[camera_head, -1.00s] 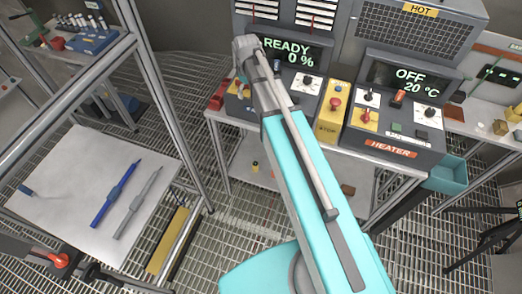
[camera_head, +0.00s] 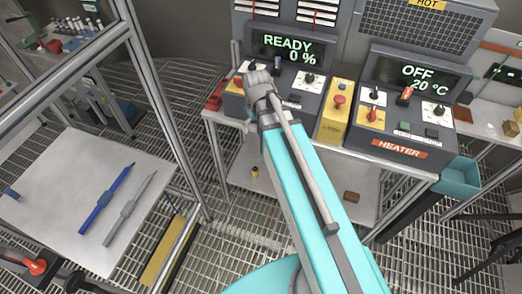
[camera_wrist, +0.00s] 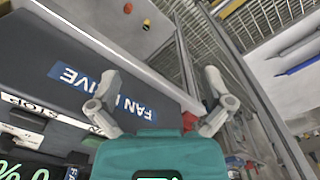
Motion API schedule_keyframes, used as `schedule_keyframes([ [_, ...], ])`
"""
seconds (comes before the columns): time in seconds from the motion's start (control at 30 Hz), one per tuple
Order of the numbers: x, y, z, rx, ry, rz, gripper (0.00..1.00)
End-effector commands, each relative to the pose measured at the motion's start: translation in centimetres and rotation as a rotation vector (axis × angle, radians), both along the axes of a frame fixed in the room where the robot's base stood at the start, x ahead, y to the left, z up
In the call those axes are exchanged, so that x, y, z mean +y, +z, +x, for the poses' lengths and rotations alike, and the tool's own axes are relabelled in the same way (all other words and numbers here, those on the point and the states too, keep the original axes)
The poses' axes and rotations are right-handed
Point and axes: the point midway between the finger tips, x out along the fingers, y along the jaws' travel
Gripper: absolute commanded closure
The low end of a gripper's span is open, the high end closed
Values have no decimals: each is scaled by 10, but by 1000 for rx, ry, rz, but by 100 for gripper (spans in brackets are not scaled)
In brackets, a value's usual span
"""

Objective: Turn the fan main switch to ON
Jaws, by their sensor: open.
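The fan drive console (camera_head: 314,100) stands at the back centre with a lit display (camera_head: 285,45) reading READY 0 %. A yellow plate (camera_head: 236,86) shows at its left end, partly behind my wrist. I cannot make out the fan main switch or its position. In the wrist view, the FAN DRIVE label (camera_wrist: 72,76) lies upside down on the console's front face, partly covered by a finger. My gripper (camera_wrist: 160,98) is open, with its two grey fingers wide apart and nothing seen between them.
A yellow STOP box (camera_head: 337,115) with a red button stands between the console and the heater unit (camera_head: 392,135), which reads OFF. A side table (camera_head: 65,190) with blue and grey tools is at the left. A metal post (camera_head: 150,120) rises left of my arm.

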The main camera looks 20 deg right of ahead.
Motion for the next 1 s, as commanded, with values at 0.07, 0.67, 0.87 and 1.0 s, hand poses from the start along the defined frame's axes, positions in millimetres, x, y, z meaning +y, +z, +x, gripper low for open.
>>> schedule_keyframes([
  [0.07, 0, -11, -13, 0, -29, 0, 0],
  [0.67, 2, -36, -54, 0, -176, 0, 0],
  [0.87, 2, -36, -54, 0, -175, 0, 0],
  [1.0, 2, -36, -54, 0, -174, 0, 0],
])
